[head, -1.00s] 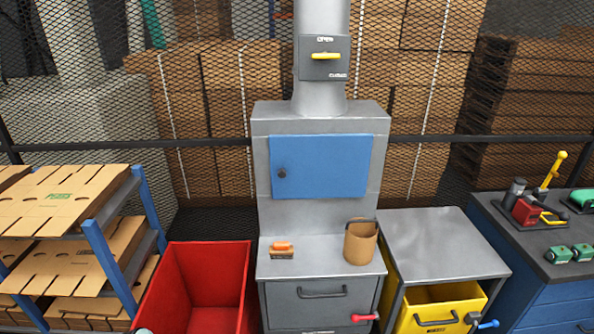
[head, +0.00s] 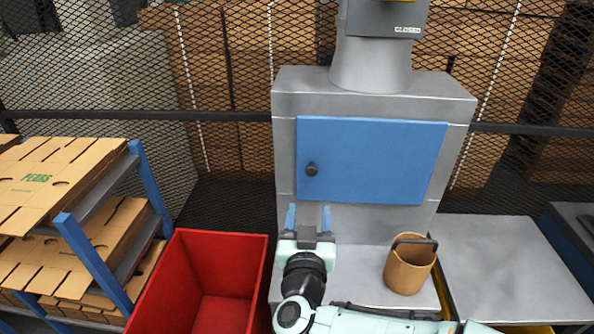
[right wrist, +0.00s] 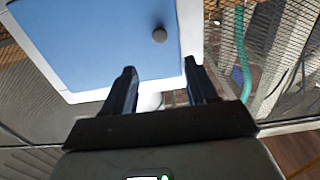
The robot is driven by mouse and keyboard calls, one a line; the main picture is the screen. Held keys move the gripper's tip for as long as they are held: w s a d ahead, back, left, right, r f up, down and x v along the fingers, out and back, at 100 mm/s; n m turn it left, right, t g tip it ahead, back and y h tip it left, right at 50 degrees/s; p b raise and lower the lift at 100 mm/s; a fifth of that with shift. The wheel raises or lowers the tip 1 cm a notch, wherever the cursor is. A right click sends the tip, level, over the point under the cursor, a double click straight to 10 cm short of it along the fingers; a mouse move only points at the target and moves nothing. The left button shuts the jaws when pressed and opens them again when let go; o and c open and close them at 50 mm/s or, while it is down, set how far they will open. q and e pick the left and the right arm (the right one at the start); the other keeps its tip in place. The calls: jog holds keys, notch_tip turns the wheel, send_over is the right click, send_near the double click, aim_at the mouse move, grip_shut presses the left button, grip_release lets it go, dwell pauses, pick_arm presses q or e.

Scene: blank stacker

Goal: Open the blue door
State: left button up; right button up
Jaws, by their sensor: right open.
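The blue door (head: 375,160) is shut on the front of the grey metal cabinet (head: 285,140). Its round dark knob (head: 311,169) sits near the door's left edge. In the right wrist view the door (right wrist: 105,40) fills the upper left, with the knob (right wrist: 159,35) beyond the fingertips. My right gripper (head: 308,217) is open and empty, pointing up just below the knob and apart from it. Its two fingers also show in the right wrist view (right wrist: 160,78). My left gripper is in neither view.
A brown bucket (head: 409,264) with a dark handle stands on the ledge right of my right gripper. A red bin (head: 177,285) is at lower left, beside a rack of flat cartons (head: 50,185). A grey tabletop (head: 505,262) lies to the right.

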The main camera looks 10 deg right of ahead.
aim_at(311, 172)
jog(key=p+x, duration=0.2)
jog(key=x, duration=1.1)
jog(key=shift+f, duration=0.1)
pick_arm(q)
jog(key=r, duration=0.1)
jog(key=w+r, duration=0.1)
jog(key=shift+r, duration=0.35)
pick_arm(e)
jog(key=shift+s, duration=0.1)
grip_shut()
